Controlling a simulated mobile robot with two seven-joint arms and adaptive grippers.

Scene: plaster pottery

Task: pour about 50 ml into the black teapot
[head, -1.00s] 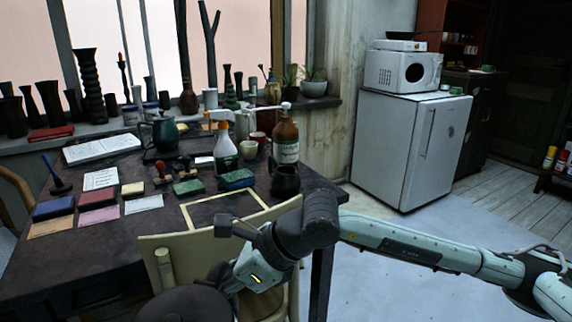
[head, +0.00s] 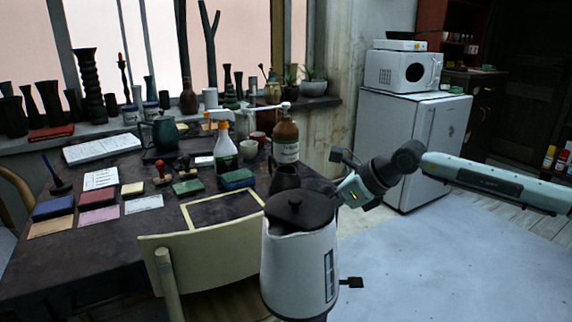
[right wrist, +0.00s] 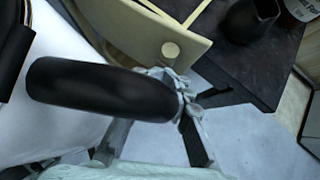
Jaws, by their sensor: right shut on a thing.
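A white kettle (head: 292,262) with a black lid stands out large and upright in the head view, in front of the table's right end. My right gripper (right wrist: 178,88) is shut on its black handle (right wrist: 95,88); in the head view the kettle hides the fingers. A small black pot (head: 285,178) stands on the table near its right edge, beyond the kettle; it also shows in the right wrist view (right wrist: 248,20). A dark teal teapot (head: 165,134) stands farther back on the left. My left gripper is not in view.
A cream chair (head: 200,252) stands at the table's (head: 110,262) front edge, beside the kettle. A brown bottle (head: 285,140) and a spray bottle (head: 225,150) stand behind the black pot. Floor at right is clear.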

